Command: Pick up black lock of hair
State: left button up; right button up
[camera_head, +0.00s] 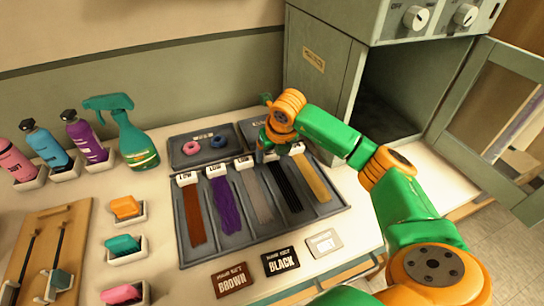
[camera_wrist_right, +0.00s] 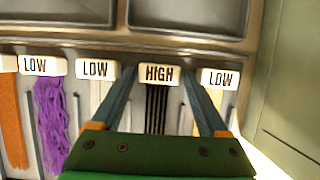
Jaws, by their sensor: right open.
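The black lock of hair (camera_head: 286,188) lies straight in its slot of the dark divided tray (camera_head: 240,238), between a grey lock (camera_head: 257,194) and a blond lock (camera_head: 312,178). In the right wrist view the black lock (camera_wrist_right: 157,108) hangs below a white tag reading HIGH (camera_wrist_right: 159,74). My right gripper (camera_head: 272,152) is over the tray's back edge near the tags. Its open fingers (camera_wrist_right: 157,84) show on either side of the black lock, with nothing held between them. Its body hides the lock's lower part in the wrist view. My left gripper is not in view.
Purple (camera_head: 225,205) and red-brown (camera_head: 194,215) locks fill the left slots. A small tray (camera_head: 180,160) with pink and blue rings lies behind. A green spray bottle (camera_head: 133,140) stands left. An open grey cabinet (camera_head: 325,75) rises behind right. BROWN (camera_head: 231,281) and BLACK (camera_head: 281,262) cards lie in front.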

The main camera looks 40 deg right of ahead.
jog(key=shift+w+f, duration=0.15)
jog(key=shift+w, duration=0.05)
jog(key=shift+s, duration=0.15)
jog(key=c, duration=1.2)
